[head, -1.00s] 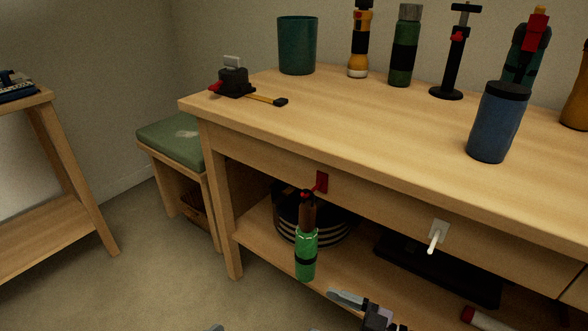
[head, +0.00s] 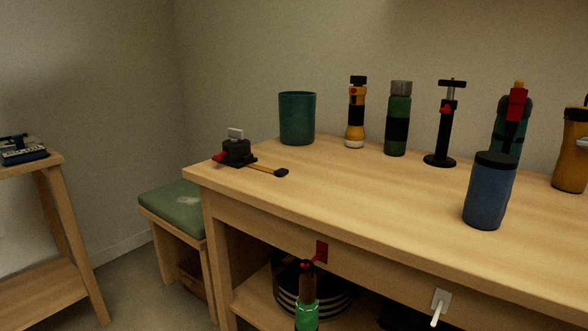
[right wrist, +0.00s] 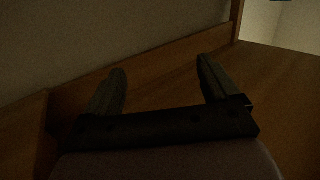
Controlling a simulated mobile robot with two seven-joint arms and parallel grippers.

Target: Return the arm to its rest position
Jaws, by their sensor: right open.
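My right gripper (right wrist: 160,88) is open in the right wrist view, its two fingers apart with nothing between them. Dark wood and a wooden edge lie beyond the fingers. In the head view the right gripper cannot be made out; a small pale piece shows at the right edge, too little to identify. My left gripper is not in view. The green bottle with a brown top (head: 306,312) stands at the lower shelf, cut off by the bottom of the head view.
The workbench (head: 345,205) holds a blue canister (head: 489,195), a teal cup (head: 297,118), a green flask (head: 398,120), a black pump (head: 440,130) and an orange flashlight (head: 356,115). A white hook (head: 438,305) juts from its front. A green-cushioned stool (head: 175,207) stands left.

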